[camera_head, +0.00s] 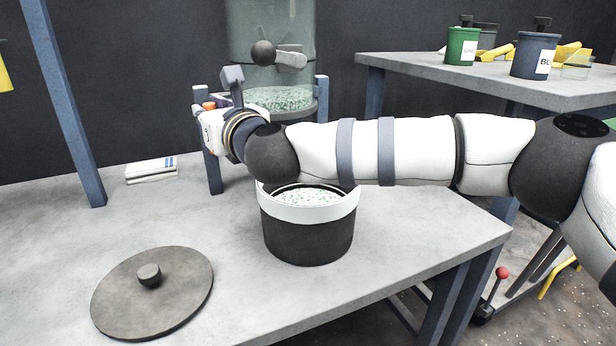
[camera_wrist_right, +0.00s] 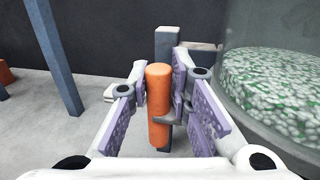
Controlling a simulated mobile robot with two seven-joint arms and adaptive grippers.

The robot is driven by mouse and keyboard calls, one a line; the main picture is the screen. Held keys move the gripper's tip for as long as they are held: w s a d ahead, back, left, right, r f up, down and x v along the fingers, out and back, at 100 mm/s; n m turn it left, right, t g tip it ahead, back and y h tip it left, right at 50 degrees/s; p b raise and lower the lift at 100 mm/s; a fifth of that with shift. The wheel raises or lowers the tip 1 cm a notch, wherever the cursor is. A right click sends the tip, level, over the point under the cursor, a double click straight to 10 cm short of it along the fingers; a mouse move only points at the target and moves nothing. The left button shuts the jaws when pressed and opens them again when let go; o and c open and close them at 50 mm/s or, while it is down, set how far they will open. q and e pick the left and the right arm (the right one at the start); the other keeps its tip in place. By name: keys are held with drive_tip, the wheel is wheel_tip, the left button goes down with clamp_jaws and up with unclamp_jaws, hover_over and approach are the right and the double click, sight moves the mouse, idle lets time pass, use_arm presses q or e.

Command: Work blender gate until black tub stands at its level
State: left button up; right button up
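The black tub (camera_head: 308,235) with a white upper band stands upright on the table, its lid off. White and green granules (camera_head: 308,196) show inside, a little below the rim; my right arm hides part of the far side. The clear blender vessel (camera_head: 250,75) behind it holds the same granules, also seen in the right wrist view (camera_wrist_right: 265,85). In the head view the handle's orange top (camera_head: 208,105) shows beside my wrist. The outlet is hidden. My left gripper is out of view.
A dark round lid (camera_head: 155,295) with a knob lies at the table's front left. A second table (camera_head: 480,80) at the back right holds a green tub (camera_head: 461,46) and a blue tub (camera_head: 534,55).

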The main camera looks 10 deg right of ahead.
drive_tip(key=shift+o, duration=0.2)
drive_tip(key=p+v, duration=0.2)
drive_tip(key=v, duration=0.4)
drive_tip(key=shift+a, duration=0.1)
